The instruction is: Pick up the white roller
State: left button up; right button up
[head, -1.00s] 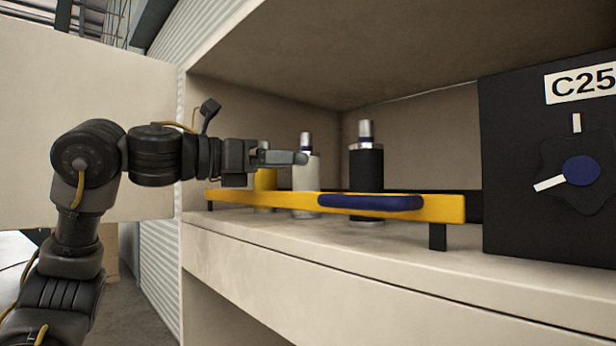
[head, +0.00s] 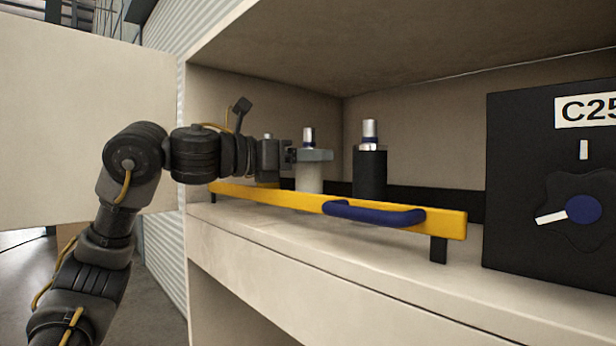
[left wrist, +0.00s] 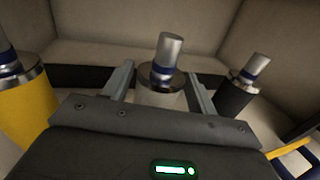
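The white roller (head: 309,176) stands upright on the cabinet shelf, behind the yellow bar, with a silver and blue top. In the left wrist view the white roller (left wrist: 160,96) stands between the two fingers of my left gripper (left wrist: 159,85). The fingers are apart, one on each side of it, and I see a gap beside its collar. In the head view my left gripper (head: 312,155) is level with the roller's upper part, and a finger hides some of it. My right gripper is in neither view.
A black roller (head: 369,172) stands to the right and a yellow roller (left wrist: 28,105) to the left. A yellow bar (head: 270,199) with a blue handle (head: 372,213) runs along the shelf front. A black box (head: 545,240) with a knob stands at the right.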

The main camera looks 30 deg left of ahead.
pick_arm(q)
jog(key=shift+w, duration=0.15)
jog(key=c, duration=0.9)
jog(key=shift+c, duration=0.3)
jog(key=shift+r, duration=0.15)
